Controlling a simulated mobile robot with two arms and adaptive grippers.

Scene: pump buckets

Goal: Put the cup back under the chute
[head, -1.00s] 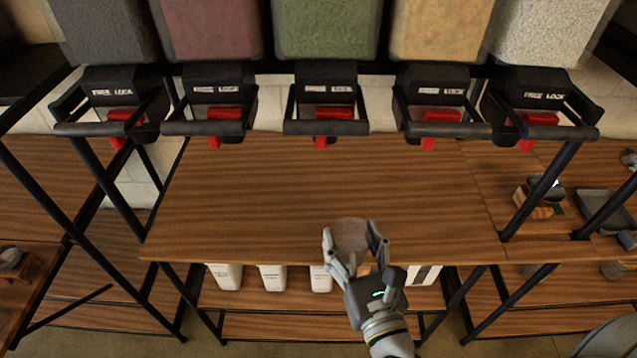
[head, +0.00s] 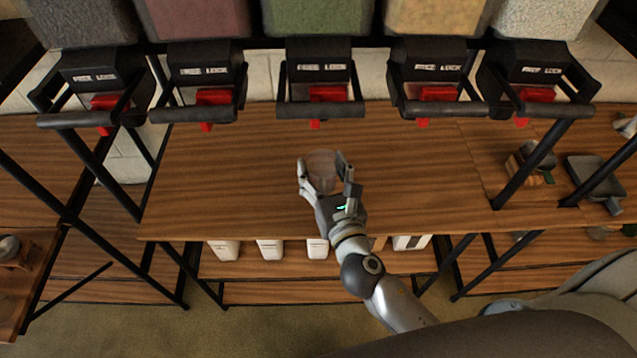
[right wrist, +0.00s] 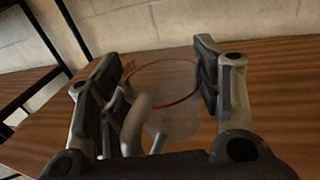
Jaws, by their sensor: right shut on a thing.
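My right gripper (head: 323,182) is shut on a clear, see-through cup (head: 322,165) and holds it over the wooden counter, below the middle dispenser. In the right wrist view the cup (right wrist: 165,105) sits between the two fingers and shows a thin red rim. I cannot tell whether its base touches the counter. Several chutes with black frames and red levers hang in a row above the counter; the middle chute (head: 318,75) is under the green container (head: 318,18). The cup is in front of this chute, not directly under it. My left gripper is not in view.
The wooden counter (head: 230,180) is clear around the cup. Black diagonal posts (head: 535,165) stand at its sides. White containers (head: 270,249) stand on the shelf below. A dark tray (head: 595,175) and a small wooden item lie at the right.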

